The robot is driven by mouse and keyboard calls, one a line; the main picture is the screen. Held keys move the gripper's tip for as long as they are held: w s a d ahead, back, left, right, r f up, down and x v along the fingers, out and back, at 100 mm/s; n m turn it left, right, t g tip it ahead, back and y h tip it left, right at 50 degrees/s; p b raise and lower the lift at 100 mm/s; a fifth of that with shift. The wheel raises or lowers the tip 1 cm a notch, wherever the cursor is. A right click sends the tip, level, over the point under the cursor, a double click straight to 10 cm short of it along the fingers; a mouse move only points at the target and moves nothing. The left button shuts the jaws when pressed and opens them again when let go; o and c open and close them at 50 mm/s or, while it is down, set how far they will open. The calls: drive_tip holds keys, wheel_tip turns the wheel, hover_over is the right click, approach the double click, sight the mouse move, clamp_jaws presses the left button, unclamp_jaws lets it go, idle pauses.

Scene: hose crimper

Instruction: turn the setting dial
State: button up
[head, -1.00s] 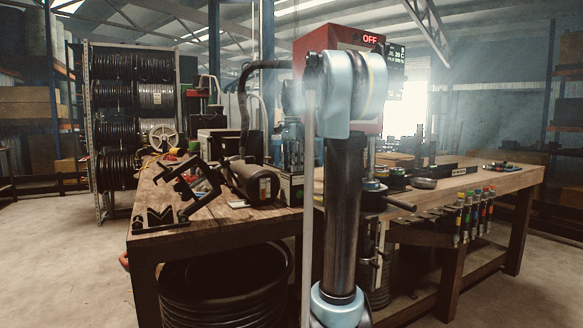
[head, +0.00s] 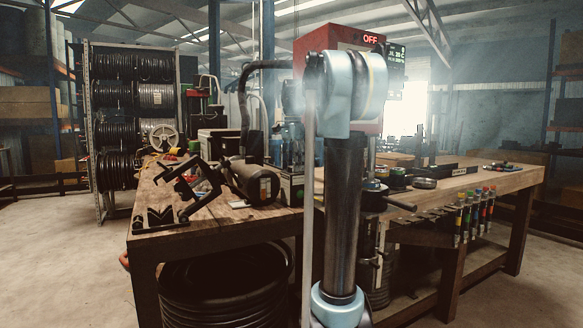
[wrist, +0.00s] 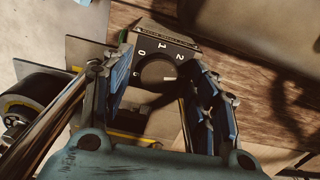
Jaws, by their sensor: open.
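The setting dial (wrist: 157,72) is in the wrist view, a round dark knob on a black plate (wrist: 172,38) marked 0, 1 and 2. A pale line shows on the right part of the knob; its exact setting is hard to tell. My gripper (wrist: 160,72) is open, with one blue-padded finger on the left of the knob and one on the right. Whether either finger touches it I cannot tell. In the head view my arm covers the middle, and neither the dial nor my gripper can be made out. The red machine (head: 312,42) behind my arm has a display (head: 371,39) reading OFF.
The wooden bench (head: 470,183) carries a black clamp-like frame (head: 187,190), a dark cylinder (head: 255,184) and small parts. Hose reels (head: 135,97) stand at the back left. Coloured tools (head: 474,214) hang at the bench's right front. The floor at left is clear.

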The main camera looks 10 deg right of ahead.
wheel_tip(320, 180, up, 12)
idle(0.6)
drive_tip(key=shift+f, duration=0.15)
drive_tip(key=s+f+n, duration=0.4)
drive_tip(key=s+f, duration=0.7)
drive_tip(key=f, duration=0.4)
drive_tip(key=s+f+n+t, duration=0.1)
drive_tip(key=s+f+n, duration=0.4)
drive_tip(key=s+f, duration=0.7)
drive_tip(key=s+f+n+t, duration=0.1)
drive_tip(key=s+f+n, duration=0.3)
drive_tip(key=s+f, duration=0.8)
wheel_tip(320, 180, down, 6)
drive_tip(key=shift+f+n, duration=0.2)
drive_tip(key=shift+n, duration=0.2)
drive_tip(key=shift+w+a, duration=0.1)
